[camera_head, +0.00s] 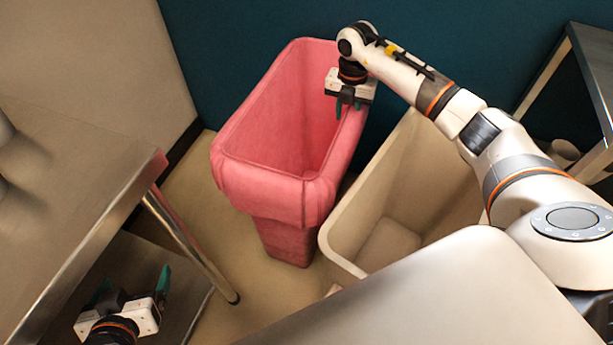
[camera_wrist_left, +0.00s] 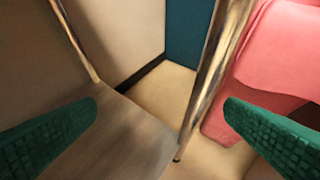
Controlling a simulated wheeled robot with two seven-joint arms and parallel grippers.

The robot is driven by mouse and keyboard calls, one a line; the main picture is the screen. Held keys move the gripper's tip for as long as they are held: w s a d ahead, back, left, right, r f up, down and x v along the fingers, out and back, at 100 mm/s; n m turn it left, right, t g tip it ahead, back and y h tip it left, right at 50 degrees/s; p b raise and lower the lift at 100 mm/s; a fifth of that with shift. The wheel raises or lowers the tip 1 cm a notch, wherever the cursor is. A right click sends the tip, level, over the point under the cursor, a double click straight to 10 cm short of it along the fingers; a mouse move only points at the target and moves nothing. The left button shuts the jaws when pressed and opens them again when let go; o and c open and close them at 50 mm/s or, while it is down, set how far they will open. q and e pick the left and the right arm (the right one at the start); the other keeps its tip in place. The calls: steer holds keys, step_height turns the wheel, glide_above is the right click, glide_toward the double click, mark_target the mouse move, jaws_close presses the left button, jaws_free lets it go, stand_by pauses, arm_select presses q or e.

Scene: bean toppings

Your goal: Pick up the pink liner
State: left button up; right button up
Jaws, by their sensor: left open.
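The pink liner (camera_head: 262,188) covers a tall bin on the floor, folded over its rim, in the middle of the head view. It also shows at the right edge of the left wrist view (camera_wrist_left: 285,55). My left gripper (camera_head: 134,282) is open and empty at the lower left, by the metal table's lower shelf and apart from the liner. Its two green fingers stand wide apart in the left wrist view (camera_wrist_left: 162,125). My right gripper (camera_head: 348,106) points down at the liner's far right rim. Whether its fingers hold the rim is too small to tell.
A beige bin (camera_head: 345,228) stands close to the right of the pink one. A metal table (camera_head: 85,180) with a leg (camera_head: 195,245) and lower shelf is at the left, between my left gripper and the liner. A dark blue wall (camera_head: 235,40) is behind.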

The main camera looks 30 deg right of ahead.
steer(key=shift+f, duration=0.5)
steer(key=shift+c, duration=0.5)
